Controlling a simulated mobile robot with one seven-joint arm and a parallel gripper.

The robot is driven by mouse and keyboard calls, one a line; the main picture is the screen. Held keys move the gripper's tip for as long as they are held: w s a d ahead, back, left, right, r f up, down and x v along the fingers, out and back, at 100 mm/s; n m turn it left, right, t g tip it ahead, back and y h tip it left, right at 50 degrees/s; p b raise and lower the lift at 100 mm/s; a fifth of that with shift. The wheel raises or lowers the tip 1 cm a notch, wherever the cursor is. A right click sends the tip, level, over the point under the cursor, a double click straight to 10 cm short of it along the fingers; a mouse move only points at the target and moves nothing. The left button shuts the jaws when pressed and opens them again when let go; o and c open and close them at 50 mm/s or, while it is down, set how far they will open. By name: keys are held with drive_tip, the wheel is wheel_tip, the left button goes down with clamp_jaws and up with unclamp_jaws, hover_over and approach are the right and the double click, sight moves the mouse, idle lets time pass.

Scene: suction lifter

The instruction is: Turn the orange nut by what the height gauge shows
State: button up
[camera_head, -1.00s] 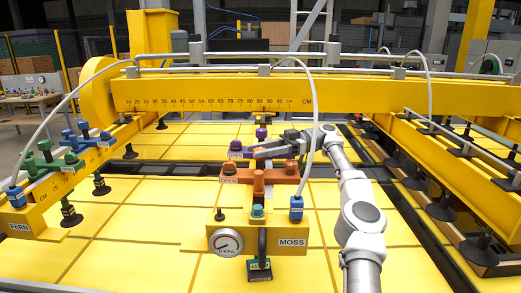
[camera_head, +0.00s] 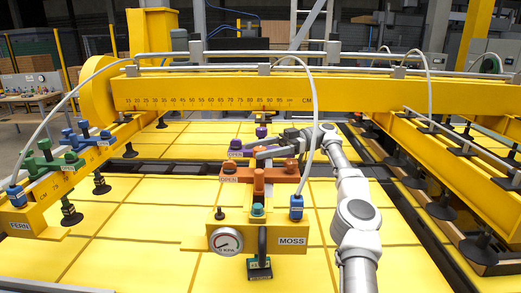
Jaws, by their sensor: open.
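An orange fitting (camera_head: 258,181) with a wide cross handle stands on the yellow block labelled MOSS (camera_head: 275,237); a label on its left reads OPEN. A rounder orange piece (camera_head: 290,165) shows at its back right; I cannot tell which orange part is the nut. My gripper (camera_head: 262,151) is open and empty, just behind and above the orange handle, with its fingers pointing left. Whether it touches the orange part is unclear. A small dark green box (camera_head: 259,268) hangs below the block; it may be the height gauge, and its reading is too small to read.
A round KPA dial (camera_head: 226,241) and a blue fitting (camera_head: 296,207) flank the block. A purple fitting (camera_head: 236,149) stands behind. Green fittings (camera_head: 46,158) sit on the FERN arm at left. A yellow beam (camera_head: 210,93) with a CM scale crosses behind. Hoses arch overhead.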

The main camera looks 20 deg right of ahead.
drive_tip(key=shift+s+f+m+t+b, duration=0.1)
drive_tip(key=shift+m+t+b, duration=0.75)
drive_tip(key=shift+t, duration=0.55)
drive_tip(key=shift+m+t+b, duration=0.6)
drive_tip(key=shift+m+t, duration=0.35)
drive_tip(key=shift+t, duration=0.45)
drive_tip(key=shift+m+t+h+b, duration=0.3)
drive_tip(key=shift+m+t+h, duration=0.4)
drive_tip(key=shift+t, duration=0.5)
drive_tip(key=shift+m+t+h+b, duration=0.35)
drive_tip(key=shift+m+t, duration=0.55)
drive_tip(key=shift+t, duration=0.3)
drive_tip(key=shift+m+t+h+p, duration=0.75)
drive_tip(key=shift+m+t+h, duration=1.85)
drive_tip(key=shift+t, duration=0.3)
drive_tip(key=shift+m+t+h, duration=0.4)
drive_tip(key=shift+t+h, duration=0.1)
drive_tip(key=shift+h, duration=0.35)
drive_tip(key=shift+m+t+h+b, duration=0.3)
drive_tip(key=shift+m+t+h, duration=0.5)
drive_tip(key=shift+m+h, duration=0.8)
